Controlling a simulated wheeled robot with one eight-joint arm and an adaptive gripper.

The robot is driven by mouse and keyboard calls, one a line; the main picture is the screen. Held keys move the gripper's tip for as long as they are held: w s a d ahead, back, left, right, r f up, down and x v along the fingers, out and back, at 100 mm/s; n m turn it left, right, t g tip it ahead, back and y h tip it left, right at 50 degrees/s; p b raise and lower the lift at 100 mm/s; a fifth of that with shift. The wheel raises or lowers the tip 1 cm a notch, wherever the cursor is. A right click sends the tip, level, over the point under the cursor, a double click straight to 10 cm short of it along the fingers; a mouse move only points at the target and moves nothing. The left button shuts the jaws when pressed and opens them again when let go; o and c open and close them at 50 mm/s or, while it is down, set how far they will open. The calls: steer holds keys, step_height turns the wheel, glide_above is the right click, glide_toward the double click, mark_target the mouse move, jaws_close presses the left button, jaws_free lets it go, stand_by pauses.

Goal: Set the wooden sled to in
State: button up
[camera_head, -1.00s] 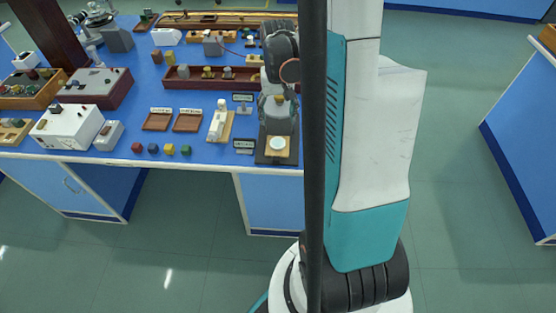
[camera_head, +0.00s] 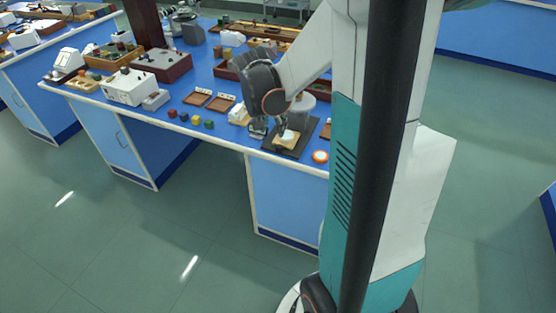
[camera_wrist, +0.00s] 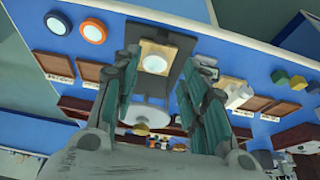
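The wooden sled (camera_head: 287,137) is a small pale wooden block with a white disc on top. It sits on a dark base plate (camera_head: 305,144) near the bench's front edge. In the wrist view the sled (camera_wrist: 148,48) lies ahead, between the lines of my fingers, on the dark plate (camera_wrist: 187,42). My gripper (camera_wrist: 160,70) is open, its two fingers apart with nothing held between them. In the head view my gripper (camera_head: 283,128) is just above or beside the sled; contact cannot be told. A grey cylinder (camera_head: 300,103) stands behind the sled, partly hidden by my arm.
An orange-rimmed disc (camera_head: 320,156) lies right of the plate; a white disc (camera_wrist: 57,24) is beside it in the wrist view. Several coloured cubes (camera_head: 196,120) and brown trays (camera_head: 221,103) lie to the left. The floor (camera_head: 200,220) before the bench is clear.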

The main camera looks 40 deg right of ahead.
mark_target(280, 146)
steer(key=b+x, duration=0.5)
steer(key=x, duration=0.8)
steer(key=shift+w+d+f+b, duration=0.15)
steer(key=shift+f+b, duration=0.2)
steer(key=shift+b, duration=0.05)
steer(key=shift+c, duration=0.6)
jaws_close()
